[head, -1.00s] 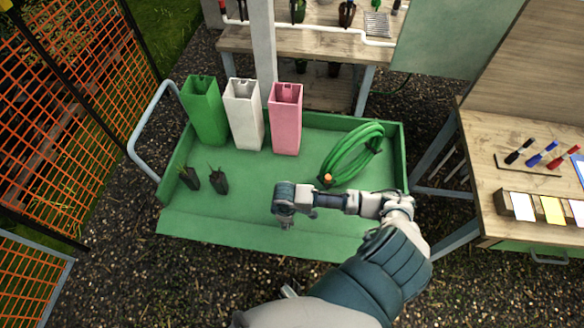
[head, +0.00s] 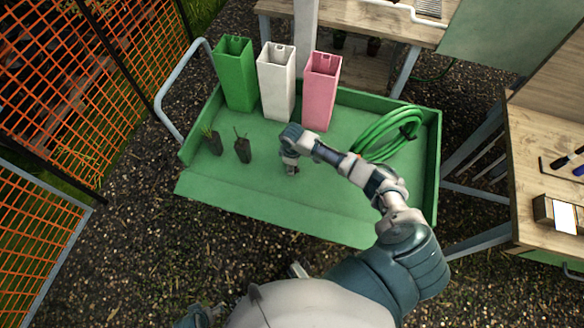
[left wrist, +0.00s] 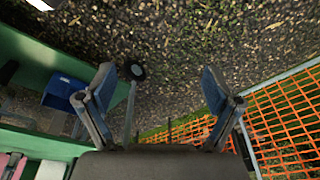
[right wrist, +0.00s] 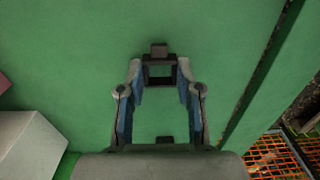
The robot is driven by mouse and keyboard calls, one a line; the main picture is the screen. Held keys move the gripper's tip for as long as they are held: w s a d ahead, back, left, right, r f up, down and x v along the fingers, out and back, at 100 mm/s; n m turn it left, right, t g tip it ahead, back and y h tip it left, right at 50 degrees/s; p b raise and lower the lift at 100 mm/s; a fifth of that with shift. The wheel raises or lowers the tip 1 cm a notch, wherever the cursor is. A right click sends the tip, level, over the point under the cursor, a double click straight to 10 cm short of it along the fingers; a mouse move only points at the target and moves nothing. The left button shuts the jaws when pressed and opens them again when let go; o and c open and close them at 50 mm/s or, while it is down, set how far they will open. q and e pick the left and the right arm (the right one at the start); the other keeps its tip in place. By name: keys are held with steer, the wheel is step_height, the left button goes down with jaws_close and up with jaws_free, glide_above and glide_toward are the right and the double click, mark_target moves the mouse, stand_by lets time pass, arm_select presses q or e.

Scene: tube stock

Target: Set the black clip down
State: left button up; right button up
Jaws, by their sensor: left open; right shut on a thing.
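My right gripper (head: 291,167) is over the green cart tray (head: 240,193), pointing down, right of two dark seedling pots. In the right wrist view its fingers are shut on the black clip (right wrist: 158,58), a small dark squarish piece with an opening in its middle. Green tray floor lies below the clip; I cannot tell whether the clip touches it. In the head view the clip is mostly hidden by the gripper. My left gripper (left wrist: 162,105) is open and empty, above gravelly ground in the left wrist view.
Green (head: 235,80), white (head: 277,85) and pink (head: 320,95) tall tubes stand at the tray's back. Two seedling pots (head: 242,150) (head: 214,145) stand left. A coiled green hose (head: 392,135) lies right. Tray floor in front is clear. An orange mesh fence (head: 60,80) is left.

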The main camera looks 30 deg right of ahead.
steer(key=shift+a+f, duration=0.15)
steer(key=shift+f, duration=0.45)
steer(key=shift+a, duration=0.15)
arm_select(q)
steer(key=shift+a+r, duration=0.3)
steer(key=shift+r, duration=0.25)
arm_select(e)
steer(key=o, duration=0.7)
steer(key=shift+d+f, duration=0.15)
steer(key=shift+d, duration=0.2)
arm_select(q)
steer(key=shift+d+r, duration=0.1)
steer(key=shift+d, duration=0.25)
